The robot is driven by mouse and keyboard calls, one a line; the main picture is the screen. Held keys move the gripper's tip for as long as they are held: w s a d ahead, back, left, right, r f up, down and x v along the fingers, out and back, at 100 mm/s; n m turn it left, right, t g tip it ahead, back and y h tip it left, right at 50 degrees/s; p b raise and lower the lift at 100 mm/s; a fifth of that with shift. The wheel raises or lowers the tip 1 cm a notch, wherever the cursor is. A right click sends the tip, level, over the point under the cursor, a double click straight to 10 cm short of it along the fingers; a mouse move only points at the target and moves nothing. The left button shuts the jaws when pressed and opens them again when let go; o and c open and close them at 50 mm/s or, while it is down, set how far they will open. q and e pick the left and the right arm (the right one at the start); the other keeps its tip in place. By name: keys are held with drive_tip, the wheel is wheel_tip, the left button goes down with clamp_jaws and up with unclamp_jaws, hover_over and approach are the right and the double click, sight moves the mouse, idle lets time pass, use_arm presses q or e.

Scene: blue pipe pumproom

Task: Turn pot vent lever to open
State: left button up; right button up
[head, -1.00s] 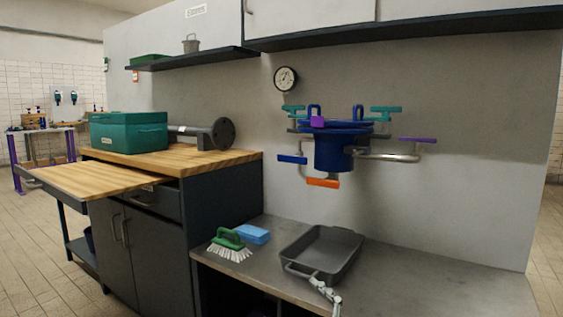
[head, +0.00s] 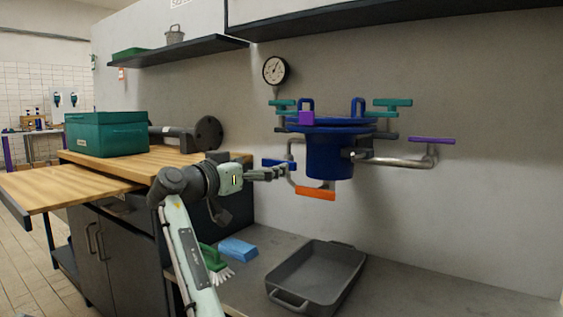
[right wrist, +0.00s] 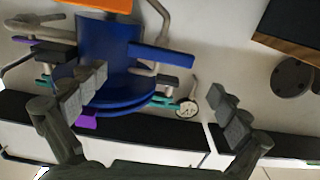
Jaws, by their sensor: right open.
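The blue pot (head: 330,155) is fixed to the wall, with its lid on; it shows upside down in the right wrist view (right wrist: 105,50). Coloured levers surround it: blue (head: 279,164), orange (head: 315,193), purple (head: 432,141) and teal (head: 392,102). A small purple piece (head: 306,118) sits at the lid's front left. I cannot tell which one is the vent lever. My right gripper (head: 283,173) is just left of the pot, close to the blue lever. In the right wrist view its fingers (right wrist: 157,88) are spread and empty, with the blue lever (right wrist: 160,55) showing between them.
A round gauge (head: 275,70) hangs on the wall above left of the pot. Below are a grey tray (head: 318,275), a blue sponge (head: 238,249) and a green brush (head: 214,258) on the counter. A green box (head: 105,133) stands left. Shelves run above.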

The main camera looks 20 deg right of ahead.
sight(277, 161)
drive_tip(key=x, duration=0.7)
drive_tip(key=shift+c, duration=0.2)
drive_tip(key=c, duration=1)
